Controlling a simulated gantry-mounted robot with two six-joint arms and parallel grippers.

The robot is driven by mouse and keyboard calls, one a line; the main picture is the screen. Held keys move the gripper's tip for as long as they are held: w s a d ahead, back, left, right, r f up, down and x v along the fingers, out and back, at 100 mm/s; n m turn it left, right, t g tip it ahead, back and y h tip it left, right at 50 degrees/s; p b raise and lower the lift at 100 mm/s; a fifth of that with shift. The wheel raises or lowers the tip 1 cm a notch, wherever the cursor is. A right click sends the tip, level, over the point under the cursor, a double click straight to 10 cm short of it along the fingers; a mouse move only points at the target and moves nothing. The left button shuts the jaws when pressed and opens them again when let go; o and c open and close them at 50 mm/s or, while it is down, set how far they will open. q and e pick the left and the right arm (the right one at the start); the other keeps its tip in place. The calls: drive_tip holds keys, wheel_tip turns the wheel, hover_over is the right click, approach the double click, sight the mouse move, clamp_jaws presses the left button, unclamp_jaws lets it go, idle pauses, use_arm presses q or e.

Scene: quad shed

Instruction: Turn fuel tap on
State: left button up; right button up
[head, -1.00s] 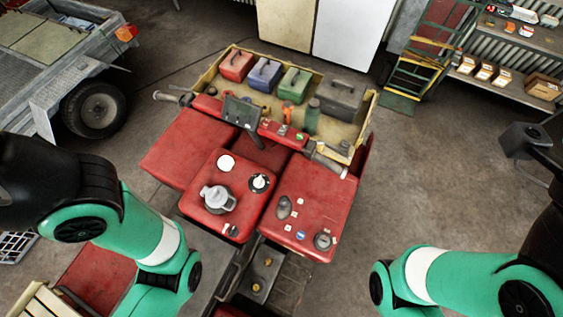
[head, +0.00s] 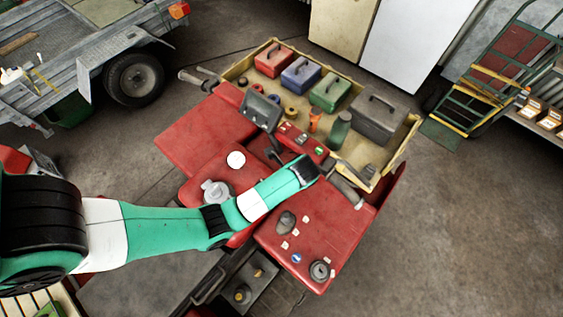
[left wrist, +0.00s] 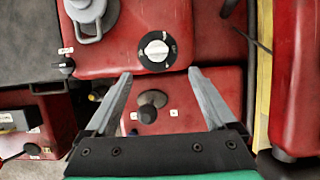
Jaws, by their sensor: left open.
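In the left wrist view a round dial with a white pointer knob on a black face (left wrist: 155,50) sits on a red tank (left wrist: 100,62), with small white marks around it; it looks like the fuel tap. My left gripper (left wrist: 160,75) is open and empty, its fingertips either side of and just below the dial in the picture. I cannot tell whether they touch the tank. In the head view my left arm hides the dial and the gripper's fingers. A grey filler cap (left wrist: 88,12) is left of the dial; it also shows in the head view (head: 216,191).
A dark grey knob (left wrist: 151,100) on a red panel lies between the fingers in the wrist view. A small black knob (left wrist: 65,66) is at left. Floor at right is clear.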

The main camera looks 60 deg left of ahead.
use_arm(q)
drive_tip(key=b+x, duration=0.1)
drive_tip(key=x, duration=0.3)
drive_tip(key=b+x, duration=0.1)
drive_tip(key=x, duration=0.3)
drive_tip(key=s+b+x, duration=0.1)
drive_tip(key=b+x, duration=0.1)
drive_tip(key=x, duration=0.2)
drive_tip(key=shift+a+f, duration=0.1)
drive_tip(key=shift+f, duration=0.05)
drive_tip(key=c, duration=1.4)
